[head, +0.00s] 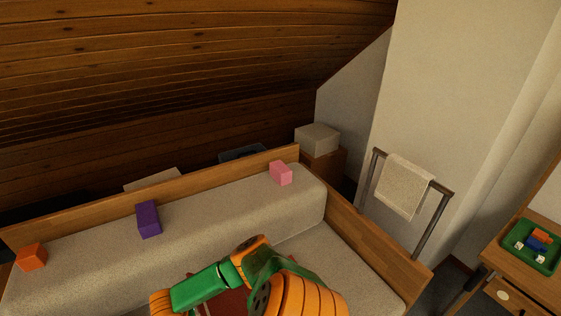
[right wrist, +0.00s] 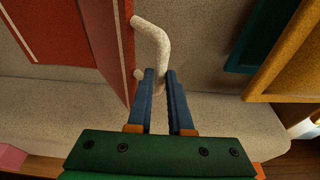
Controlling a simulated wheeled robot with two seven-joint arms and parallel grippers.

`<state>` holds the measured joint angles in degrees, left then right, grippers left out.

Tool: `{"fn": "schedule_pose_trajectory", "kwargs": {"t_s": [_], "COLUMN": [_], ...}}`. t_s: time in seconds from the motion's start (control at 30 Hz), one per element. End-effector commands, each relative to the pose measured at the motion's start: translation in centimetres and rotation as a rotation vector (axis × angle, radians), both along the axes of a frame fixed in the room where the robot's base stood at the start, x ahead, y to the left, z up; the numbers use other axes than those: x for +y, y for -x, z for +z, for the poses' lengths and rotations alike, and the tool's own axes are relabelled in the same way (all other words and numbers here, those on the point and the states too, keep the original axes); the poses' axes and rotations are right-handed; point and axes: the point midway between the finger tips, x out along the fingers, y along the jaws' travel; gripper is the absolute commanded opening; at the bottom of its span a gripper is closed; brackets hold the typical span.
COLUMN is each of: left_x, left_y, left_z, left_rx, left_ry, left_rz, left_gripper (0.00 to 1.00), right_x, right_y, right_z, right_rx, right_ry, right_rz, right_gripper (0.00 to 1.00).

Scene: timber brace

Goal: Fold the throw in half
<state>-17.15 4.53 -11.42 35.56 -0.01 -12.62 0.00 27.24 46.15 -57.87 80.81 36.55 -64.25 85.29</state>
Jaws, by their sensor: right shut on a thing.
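In the head view only a small red part of the throw (head: 232,301) shows; my arm hides the rest. A cream, bent, rod-like loop (right wrist: 155,37) stands at the throw's edge. My right gripper (right wrist: 161,73) has its blue fingers shut on this loop, close beside the throw. My left gripper is not in view.
The daybed backrest (head: 85,262) carries an orange block (head: 31,257), a purple block (head: 148,219) and a pink block (head: 281,173). A wooden side board (head: 375,240) bounds the seat. A towel rail holds a cream towel (head: 402,187). A green tray (head: 517,255) sits on the right-hand desk.

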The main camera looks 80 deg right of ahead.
Motion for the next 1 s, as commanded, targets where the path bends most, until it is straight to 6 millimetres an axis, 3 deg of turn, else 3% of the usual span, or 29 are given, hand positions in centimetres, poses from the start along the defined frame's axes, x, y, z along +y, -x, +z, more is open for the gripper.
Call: {"fn": "schedule_pose_trajectory", "kwargs": {"t_s": [0.03,0.2,0.47,0.6,1.0], "left_x": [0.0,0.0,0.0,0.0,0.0], "left_y": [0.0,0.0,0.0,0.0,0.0], "left_z": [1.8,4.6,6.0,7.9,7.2], "left_rx": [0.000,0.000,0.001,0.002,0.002], "left_ry": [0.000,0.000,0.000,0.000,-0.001], "left_rz": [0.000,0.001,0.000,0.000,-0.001], "left_gripper": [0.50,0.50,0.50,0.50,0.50], "right_x": [-0.5,-1.9,-2.9,-4.3,-7.5], "right_y": [0.6,2.1,3.3,4.9,8.3], "right_z": [1.4,3.1,3.7,5.0,6.6], "right_rx": [0.005,0.006,0.004,0.006,0.004], "right_ry": [0.003,0.004,0.002,0.004,0.004], "right_rz": [-0.002,-0.002,-0.001,-0.001,0.001], "right_gripper": [0.00,0.00,0.00,0.00,0.00]}}
